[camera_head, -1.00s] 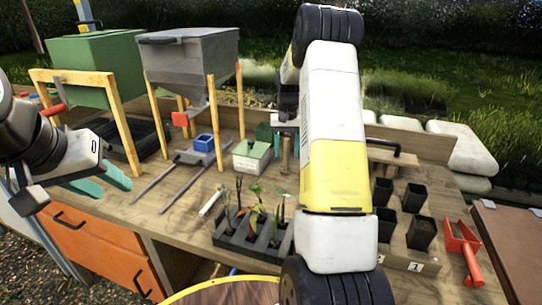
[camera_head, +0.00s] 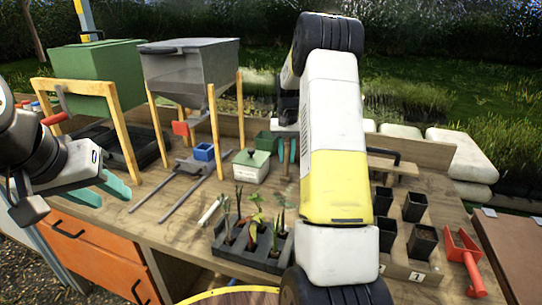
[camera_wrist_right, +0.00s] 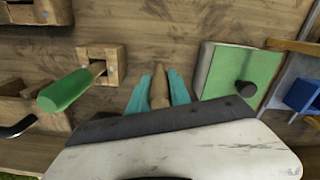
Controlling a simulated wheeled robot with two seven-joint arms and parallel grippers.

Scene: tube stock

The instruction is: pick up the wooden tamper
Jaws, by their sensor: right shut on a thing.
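The wooden tamper shows in the right wrist view as a slim brown wooden piece (camera_wrist_right: 159,90) between teal fingers. My right gripper (camera_wrist_right: 160,88) is shut on it, with one finger on each side. In the head view the right gripper (camera_head: 287,150) is at the back of the bench, beside the green-lidded tin (camera_head: 251,166), and my right arm covers much of that area. Whether the tamper's lower end touches the bench is hidden. My left gripper (camera_head: 101,191) is open and empty above the front left of the bench.
A green-handled tool (camera_wrist_right: 70,91) stands in a wooden block beside the right gripper. The green lid (camera_wrist_right: 245,72) is on its other side. A seedling tray (camera_head: 246,245), black pots (camera_head: 415,205), a red scoop (camera_head: 464,255) and a hopper (camera_head: 190,70) stand on the bench.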

